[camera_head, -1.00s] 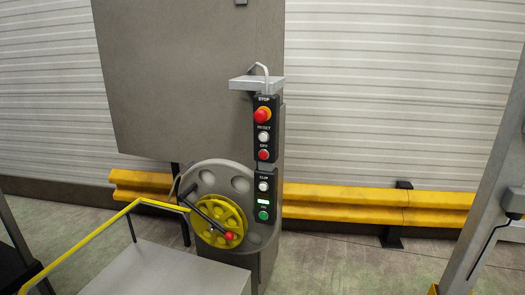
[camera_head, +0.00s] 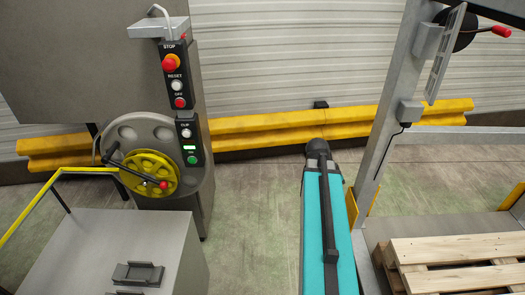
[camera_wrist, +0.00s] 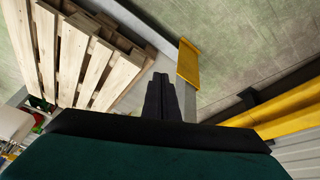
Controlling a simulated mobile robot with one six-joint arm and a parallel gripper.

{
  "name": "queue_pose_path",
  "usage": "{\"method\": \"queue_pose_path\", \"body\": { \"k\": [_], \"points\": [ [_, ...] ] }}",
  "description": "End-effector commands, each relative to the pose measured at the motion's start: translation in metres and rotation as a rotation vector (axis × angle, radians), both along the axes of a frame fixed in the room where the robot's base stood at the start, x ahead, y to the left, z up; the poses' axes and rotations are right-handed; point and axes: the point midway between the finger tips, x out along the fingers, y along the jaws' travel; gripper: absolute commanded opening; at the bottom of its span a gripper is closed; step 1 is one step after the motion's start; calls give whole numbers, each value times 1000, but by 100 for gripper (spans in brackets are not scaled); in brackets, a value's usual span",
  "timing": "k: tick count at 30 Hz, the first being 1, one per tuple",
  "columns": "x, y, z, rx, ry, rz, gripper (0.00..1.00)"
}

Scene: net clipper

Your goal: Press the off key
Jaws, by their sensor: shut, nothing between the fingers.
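The off key (camera_head: 180,102) is a small round red button labelled OFF. It sits low on the upper black panel (camera_head: 167,74) of the grey machine at the left of the head view, below the white reset button (camera_head: 177,85) and the large red stop knob (camera_head: 170,62). My gripper (camera_wrist: 161,82) shows in the wrist view as two black fingers, shut together and empty. It points toward the floor near a pallet, and the off key is not in that view. In the head view my teal arm is right of the machine, well apart from the key; the fingers cannot be made out there.
A lower panel holds a white clip button (camera_head: 186,133) and a green ON button (camera_head: 192,160). A yellow handwheel (camera_head: 150,178) and a grey table (camera_head: 130,240) stand in front. A yellow barrier (camera_head: 270,127) runs behind. A wooden pallet (camera_head: 460,250) lies right. Floor between is clear.

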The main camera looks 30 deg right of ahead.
Motion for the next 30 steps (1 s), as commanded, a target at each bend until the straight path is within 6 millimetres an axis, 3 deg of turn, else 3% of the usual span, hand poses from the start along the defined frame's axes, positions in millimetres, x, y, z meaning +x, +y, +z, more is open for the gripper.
{"method": "queue_pose_path", "body": {
  "k": [1,8,15,24,30],
  "points": [
    [-6,-16,24,-25,-22,-49,0],
    [-40,-74,106,-137,-113,-262,0],
    [-86,-123,193,-255,-207,-477,0],
    [-153,-168,295,-401,-324,-729,0],
    [-182,-180,332,-459,-369,-824,0]
  ]
}}
